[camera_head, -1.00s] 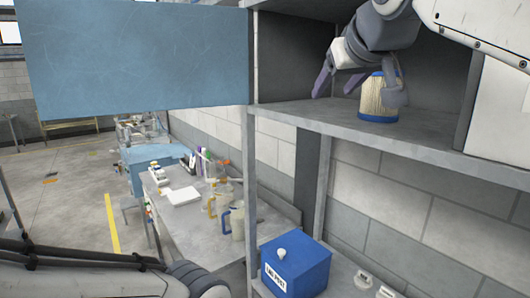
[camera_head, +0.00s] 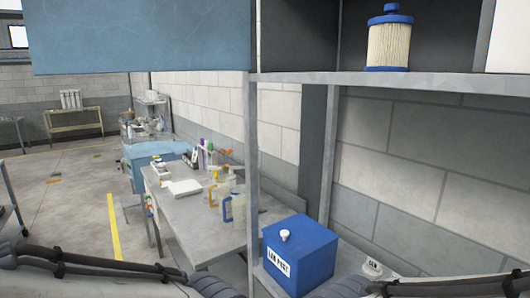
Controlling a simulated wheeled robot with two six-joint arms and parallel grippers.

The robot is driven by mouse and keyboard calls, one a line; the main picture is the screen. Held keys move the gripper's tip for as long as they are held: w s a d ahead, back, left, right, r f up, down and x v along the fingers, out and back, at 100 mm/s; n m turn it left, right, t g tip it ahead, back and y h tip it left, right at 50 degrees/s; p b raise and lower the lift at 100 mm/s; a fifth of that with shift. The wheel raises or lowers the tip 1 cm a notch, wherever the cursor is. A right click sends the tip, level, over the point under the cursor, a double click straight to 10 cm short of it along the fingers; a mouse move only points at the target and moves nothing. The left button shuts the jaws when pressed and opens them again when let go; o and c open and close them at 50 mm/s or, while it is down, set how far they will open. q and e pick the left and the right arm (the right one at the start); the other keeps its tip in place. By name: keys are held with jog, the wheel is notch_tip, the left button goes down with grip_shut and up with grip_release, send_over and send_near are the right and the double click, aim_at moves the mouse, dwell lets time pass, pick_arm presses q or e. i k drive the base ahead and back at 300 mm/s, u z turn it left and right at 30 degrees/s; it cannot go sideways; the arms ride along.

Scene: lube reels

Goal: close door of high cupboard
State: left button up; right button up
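The high cupboard (camera_head: 430,84) is at the upper right, with its front open. Its blue door (camera_head: 140,35) is swung out to the left and fills the upper left of the view. A filter with a blue cap and blue base (camera_head: 389,42) stands upright on the cupboard floor. My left arm comes in at the lower left and my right arm at the lower right. Both are low and away from the door. Neither gripper's fingers can be seen.
A blue labelled box (camera_head: 298,255) sits on a low shelf below the cupboard. A metal post (camera_head: 253,150) stands beneath the door's hinge side. A workbench (camera_head: 205,215) with jugs and bottles lies behind. Open floor (camera_head: 80,200) is at the left.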

aim_at(64, 38)
jog(key=u, duration=1.65)
jog(key=i, duration=4)
jog(key=z, duration=4.45)
